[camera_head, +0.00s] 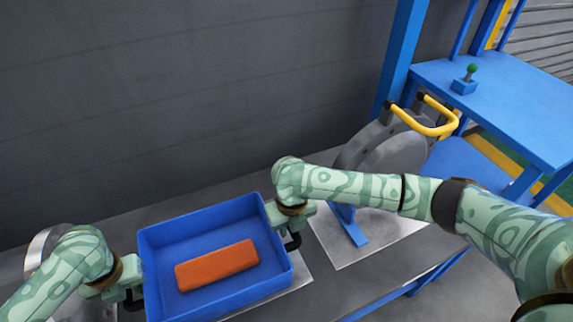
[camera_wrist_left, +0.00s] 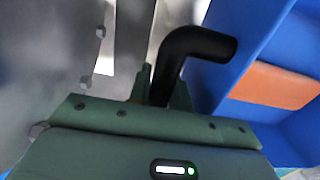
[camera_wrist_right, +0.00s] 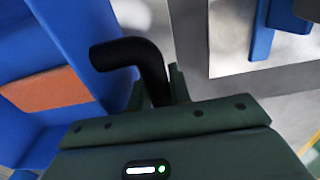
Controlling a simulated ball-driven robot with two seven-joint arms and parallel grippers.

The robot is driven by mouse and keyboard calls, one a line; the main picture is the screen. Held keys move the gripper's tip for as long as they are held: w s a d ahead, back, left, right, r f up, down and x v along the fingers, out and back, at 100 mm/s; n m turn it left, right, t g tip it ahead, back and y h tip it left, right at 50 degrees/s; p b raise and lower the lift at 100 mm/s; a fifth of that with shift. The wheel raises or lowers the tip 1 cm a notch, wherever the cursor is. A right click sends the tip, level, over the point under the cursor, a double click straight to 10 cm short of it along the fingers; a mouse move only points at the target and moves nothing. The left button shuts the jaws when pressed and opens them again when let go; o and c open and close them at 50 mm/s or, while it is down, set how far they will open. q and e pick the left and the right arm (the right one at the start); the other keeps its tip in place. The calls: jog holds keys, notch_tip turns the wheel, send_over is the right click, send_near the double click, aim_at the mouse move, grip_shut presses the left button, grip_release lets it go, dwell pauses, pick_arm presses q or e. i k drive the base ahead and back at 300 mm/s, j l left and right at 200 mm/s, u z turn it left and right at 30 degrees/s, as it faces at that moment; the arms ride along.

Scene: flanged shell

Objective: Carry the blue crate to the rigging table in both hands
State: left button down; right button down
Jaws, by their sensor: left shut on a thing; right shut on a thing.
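The blue crate (camera_head: 205,218) is in the lower middle of the head view, with an orange-red brick-like block (camera_head: 217,265) lying inside it. My left gripper (camera_head: 133,291) is at the crate's left side, shut on a black handle (camera_wrist_left: 192,48) there. My right gripper (camera_head: 291,226) is at the crate's right side, shut on the other black handle (camera_wrist_right: 130,55). Both wrist views show the blue crate wall beside the handle. The crate's underside is hidden, so I cannot tell whether it touches the surface below. Which table is the rigging table is not marked.
A grey bench top (camera_head: 330,295) lies under and around the crate. To its right, a grey round flanged piece (camera_head: 385,150) with yellow handles (camera_head: 437,128) stands on a light plate. A blue table (camera_head: 515,100) with a green-knobbed control (camera_head: 466,82) is at the upper right.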

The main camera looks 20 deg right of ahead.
aim_at(535, 99)
jog(key=k, duration=0.5)
jog(key=k+z, duration=0.15)
jog(key=z, duration=2.7)
jog(key=i+z, duration=0.15)
jog(key=z, duration=0.7)
jog(key=i+j, duration=0.25)
jog(key=i, duration=0.15)
jog(key=i+j, duration=0.25)
jog(key=i, duration=0.15)
jog(key=i+j, duration=0.2)
jog(key=i, duration=1.6)
jog(key=i+u, duration=0.1)
jog(key=i, duration=0.45)
jog(key=i+l+u, duration=0.15)
jog(key=i, duration=0.45)
jog(key=u, duration=1.4)
